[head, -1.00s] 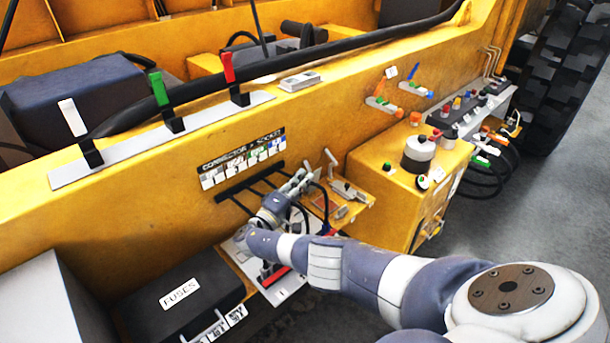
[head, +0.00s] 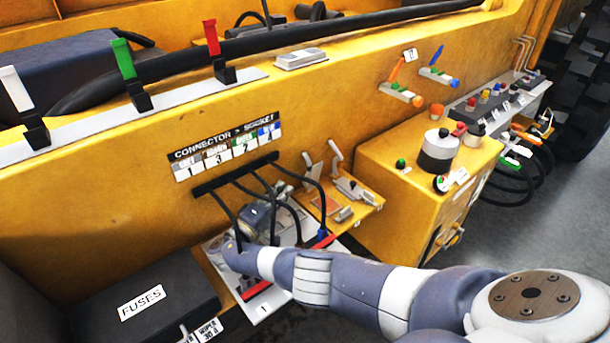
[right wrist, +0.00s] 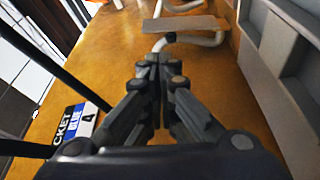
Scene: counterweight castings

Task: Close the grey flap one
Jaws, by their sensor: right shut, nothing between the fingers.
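I cannot pick out a grey flap for certain. A white panel (head: 263,306) marked 1 juts from the yellow frame, with a red strip and a blue piece on it; my arm hides part of it. My right gripper (head: 284,190) is near the wall, partly behind black cables and below the connector and socket label (head: 225,148). In the right wrist view, its fingers (right wrist: 160,62) are shut and empty. They point at a pale bent-rod handle with a flat plate (right wrist: 186,24), with a visible gap between. My left gripper is not in view.
Black cables (head: 225,215) hang from a black strip close to my right gripper. A yellow shelf with metal levers (head: 345,190) stands to the right, then a yellow box (head: 395,160). A dark fuse box (head: 140,303) sits at the lower left.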

